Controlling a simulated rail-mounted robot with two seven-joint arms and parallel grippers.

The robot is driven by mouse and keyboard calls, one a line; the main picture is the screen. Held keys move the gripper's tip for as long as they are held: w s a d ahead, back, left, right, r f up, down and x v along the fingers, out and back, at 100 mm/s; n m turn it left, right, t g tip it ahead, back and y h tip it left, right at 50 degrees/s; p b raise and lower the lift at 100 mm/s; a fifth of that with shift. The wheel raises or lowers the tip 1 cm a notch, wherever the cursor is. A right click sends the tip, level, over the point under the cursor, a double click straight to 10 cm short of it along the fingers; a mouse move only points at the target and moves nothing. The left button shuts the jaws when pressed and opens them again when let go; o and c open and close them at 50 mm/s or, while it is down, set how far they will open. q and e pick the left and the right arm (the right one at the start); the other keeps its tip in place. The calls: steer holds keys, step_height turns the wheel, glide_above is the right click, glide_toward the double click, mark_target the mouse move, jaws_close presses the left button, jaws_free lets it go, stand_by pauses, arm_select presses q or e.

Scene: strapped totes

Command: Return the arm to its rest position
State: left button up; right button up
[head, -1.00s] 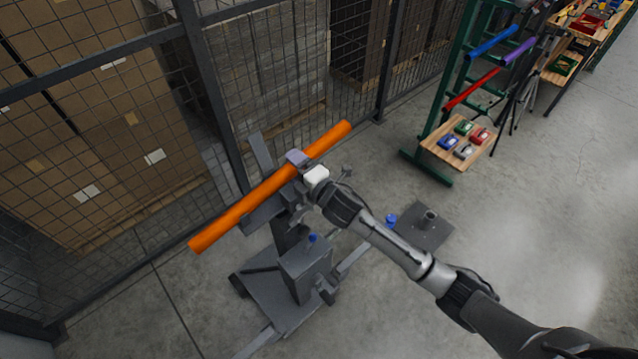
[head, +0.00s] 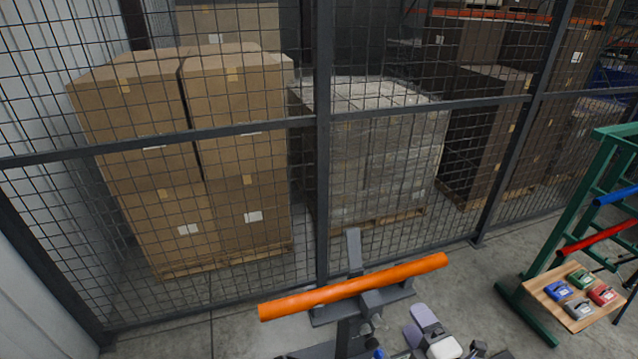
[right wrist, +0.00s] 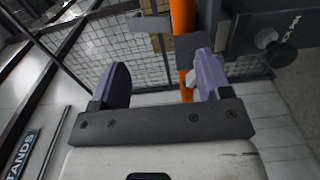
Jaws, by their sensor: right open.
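My right gripper (head: 417,324) shows at the bottom of the head view, with two purple fingers and a white body. Its fingers stand apart with nothing held between them. In the right wrist view the fingers (right wrist: 162,80) are spread wide. An orange tube (head: 355,286) lies across a dark grey stand (head: 372,301), up and to the left of the gripper in the head view, with a gap between them. The tube also shows in the right wrist view (right wrist: 183,18), behind the right-hand finger. My left gripper is in neither view.
A wire mesh fence (head: 322,170) runs behind the stand, with stacked cartons (head: 235,150) and a wrapped pallet load (head: 385,160) beyond it. At the right, a green rack (head: 590,215) holds blue and red tubes. A wooden shelf (head: 550,287) carries several small coloured items.

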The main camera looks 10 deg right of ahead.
steer(key=shift+m, duration=0.3)
steer(key=s+d+f+m+g+h, duration=0.4)
steer(key=s+f+m+g+h, duration=0.15)
steer(key=m, duration=0.75)
steer(key=s+a+f+m+g+y, duration=0.1)
steer(key=s+a+f+g, duration=0.25)
steer(key=s, duration=0.45)
steer(key=s+a+f+m+g+y, duration=0.15)
steer(key=s+f, duration=0.25)
steer(key=s, duration=0.4)
steer(key=s+a+f+m+g, duration=0.2)
steer(key=s+a+f+g, duration=0.2)
steer(key=s, duration=0.3)
step_height(320, 180, up, 20)
steer(key=p, duration=2)
steer(key=shift+s+d, duration=0.2)
steer(key=shift+s, duration=0.1)
